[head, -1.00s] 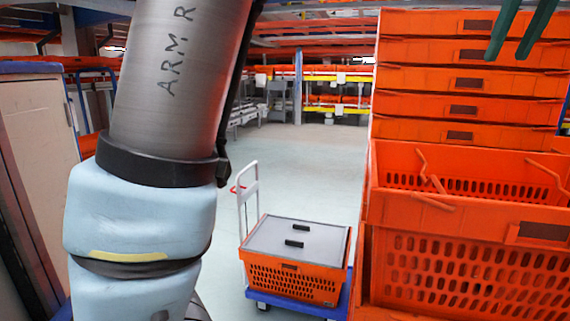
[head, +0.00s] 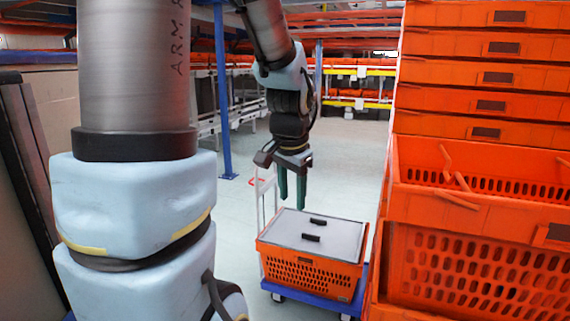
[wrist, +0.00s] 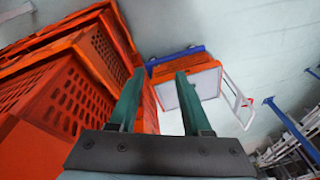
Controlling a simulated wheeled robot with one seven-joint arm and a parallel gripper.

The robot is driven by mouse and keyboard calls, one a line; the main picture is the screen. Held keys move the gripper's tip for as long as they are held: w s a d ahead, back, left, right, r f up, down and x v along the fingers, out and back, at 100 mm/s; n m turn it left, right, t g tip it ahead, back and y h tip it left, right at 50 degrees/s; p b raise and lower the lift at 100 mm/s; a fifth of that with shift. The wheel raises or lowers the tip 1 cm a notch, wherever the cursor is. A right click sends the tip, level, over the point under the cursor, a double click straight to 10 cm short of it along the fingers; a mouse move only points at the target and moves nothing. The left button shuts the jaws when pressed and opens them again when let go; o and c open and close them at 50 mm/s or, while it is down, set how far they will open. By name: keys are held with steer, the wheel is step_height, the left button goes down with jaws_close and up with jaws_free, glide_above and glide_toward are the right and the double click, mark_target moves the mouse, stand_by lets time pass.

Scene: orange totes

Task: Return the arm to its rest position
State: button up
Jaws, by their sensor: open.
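My gripper (head: 292,205) hangs from my arm in the middle of the head view, its two green fingers pointing down. It is open and empty. It appears above and in front of an orange tote (head: 308,272) with a grey lid (head: 318,232), which stands on a blue trolley (head: 345,306). In the wrist view the green fingers (wrist: 160,98) stand apart with nothing between them. The grey-lidded tote shows beyond them there. My upper arm fills the left of the head view.
Stacked orange totes (head: 480,130) rise on the right, with an open perforated tote (head: 470,265) at the front. A blue post (head: 222,100) and shelving racks stand behind. The pale floor (head: 355,165) between is clear. A beige cabinet (head: 50,120) is at the far left.

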steer(key=s+a+f+n, duration=0.5)
steer(key=a+n, duration=0.2)
steer(key=a, duration=0.2)
step_height(320, 180, down, 11)
steer(key=s+g+b, duration=0.1)
steer(key=b, duration=0.9)
steer(key=shift+s+d, duration=0.4)
